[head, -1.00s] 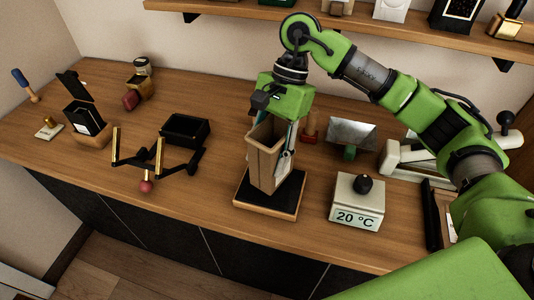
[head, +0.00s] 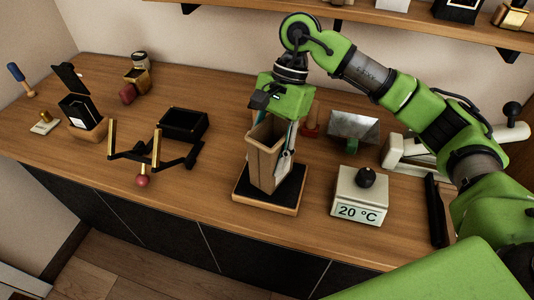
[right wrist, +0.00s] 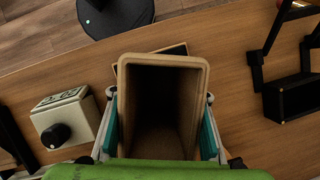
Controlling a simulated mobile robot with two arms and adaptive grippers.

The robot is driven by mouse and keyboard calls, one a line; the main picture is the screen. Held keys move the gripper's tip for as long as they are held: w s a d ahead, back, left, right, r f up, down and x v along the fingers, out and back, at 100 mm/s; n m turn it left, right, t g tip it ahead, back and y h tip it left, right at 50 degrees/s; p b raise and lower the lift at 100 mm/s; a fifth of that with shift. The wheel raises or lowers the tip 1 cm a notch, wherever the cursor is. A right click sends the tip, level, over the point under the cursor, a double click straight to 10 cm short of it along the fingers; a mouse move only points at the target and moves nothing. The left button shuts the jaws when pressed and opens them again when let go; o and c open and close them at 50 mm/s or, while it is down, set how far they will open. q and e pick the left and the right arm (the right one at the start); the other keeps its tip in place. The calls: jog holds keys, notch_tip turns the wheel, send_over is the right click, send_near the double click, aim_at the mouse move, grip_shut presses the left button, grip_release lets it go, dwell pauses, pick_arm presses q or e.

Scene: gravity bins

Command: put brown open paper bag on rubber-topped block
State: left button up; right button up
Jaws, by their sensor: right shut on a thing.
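The brown open paper bag (head: 264,160) stands upright at the middle of the counter, its mouth facing up. It also shows in the right wrist view (right wrist: 160,62), where I look down into its dark inside. My right gripper (head: 286,140) is shut on the bag, with a finger along each side of it. The rubber-topped block (head: 242,190) has a black top and wooden sides and lies directly under the bag. The bag's base appears to touch the black top, but I cannot tell for sure. My left gripper is not in view.
A white 20 °C scale-like box (head: 358,195) with a black knob stands right of the block. A black tray (head: 184,124) and a black stand with brass posts (head: 156,150) are to the left. A metal scraper (head: 353,127) is behind. A shelf (head: 420,27) runs above.

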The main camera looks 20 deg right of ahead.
jog(key=shift+f, duration=0.3)
jog(key=o, duration=1.6)
jog(key=v, duration=1.2)
jog(key=shift+a, duration=0.1)
